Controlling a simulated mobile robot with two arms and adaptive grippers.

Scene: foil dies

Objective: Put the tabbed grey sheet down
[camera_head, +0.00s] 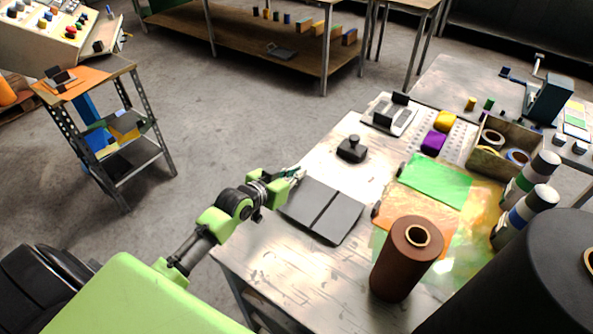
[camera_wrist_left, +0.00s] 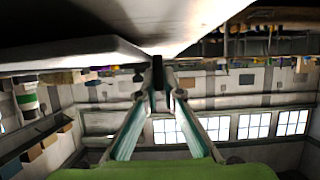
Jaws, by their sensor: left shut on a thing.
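The grey sheet (camera_head: 309,199) is dark and flat, with a thin line across its middle. It is at the near left part of the worktable (camera_head: 270,262). My left gripper (camera_head: 297,174) is at its far left corner, shut on its tab. In the left wrist view the two fingers (camera_wrist_left: 158,88) meet on a small dark piece, which fits the tab. Whether the sheet touches the tabletop or is held just above it I cannot tell. My right gripper is not in view.
Right of the grey sheet lie an orange sheet (camera_head: 420,214) and a green sheet (camera_head: 436,180). A brown roll (camera_head: 393,270) and a large black roll (camera_head: 530,285) stand near. A black knobbed block (camera_head: 352,151) sits behind. A bin (camera_head: 524,140) holds tape rolls.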

